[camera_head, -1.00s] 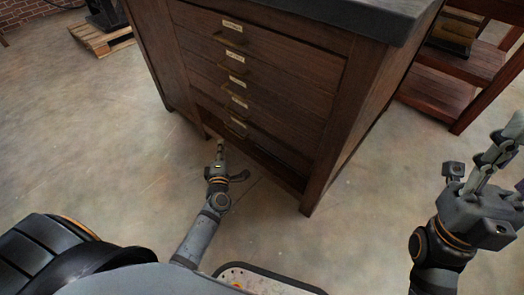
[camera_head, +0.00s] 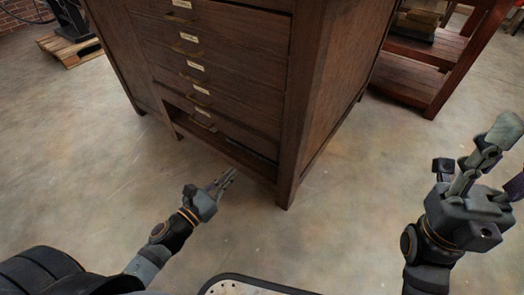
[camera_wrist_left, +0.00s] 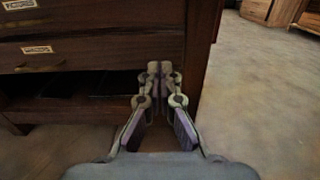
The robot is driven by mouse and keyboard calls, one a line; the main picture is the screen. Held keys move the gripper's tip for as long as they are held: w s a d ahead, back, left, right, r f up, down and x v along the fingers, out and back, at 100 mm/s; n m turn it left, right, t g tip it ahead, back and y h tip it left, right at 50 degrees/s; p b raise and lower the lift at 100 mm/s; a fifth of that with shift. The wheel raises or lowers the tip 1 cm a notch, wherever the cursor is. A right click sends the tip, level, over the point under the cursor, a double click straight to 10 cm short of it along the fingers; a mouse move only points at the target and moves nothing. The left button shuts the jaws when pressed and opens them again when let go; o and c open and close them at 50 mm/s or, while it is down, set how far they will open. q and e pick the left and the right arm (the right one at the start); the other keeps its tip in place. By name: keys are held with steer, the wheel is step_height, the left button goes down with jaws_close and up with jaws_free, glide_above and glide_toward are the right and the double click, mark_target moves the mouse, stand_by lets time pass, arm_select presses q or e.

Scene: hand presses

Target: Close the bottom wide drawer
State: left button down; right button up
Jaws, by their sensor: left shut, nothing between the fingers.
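The bottom wide drawer (camera_head: 238,133) is the lowest front in the dark wooden cabinet (camera_head: 293,110), above a dark open gap. Its front looks nearly in line with the drawers above; I cannot tell whether it is fully in. It also shows in the left wrist view (camera_wrist_left: 110,58), with a label and handle at left. My left gripper (camera_head: 230,174) is shut and empty, low in front of the cabinet. In the left wrist view its fingertips (camera_wrist_left: 160,68) overlap the drawer's right end near the corner post; contact is unclear. My right gripper (camera_head: 510,156) is open and empty at far right.
Several drawers with labels and handles are stacked above. A reddish wooden shelf unit (camera_head: 420,72) stands behind at right. A pallet (camera_head: 72,48) lies at the back left. The concrete floor (camera_head: 345,225) in front of the cabinet is clear.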

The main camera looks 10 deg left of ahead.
arm_select(q)
steer(key=shift+w+p, duration=0.65)
steer(key=shift+w, duration=0.15)
steer(key=p, duration=0.2)
glide_toward(266, 135)
steer(key=x, duration=0.4)
steer(key=shift+w+d+f, duration=0.25)
steer(key=shift+d, duration=0.05)
steer(key=shift+w, duration=0.1)
steer(key=shift+x, duration=1.15)
steer(key=shift+r, duration=0.2)
steer(key=shift+a, duration=0.1)
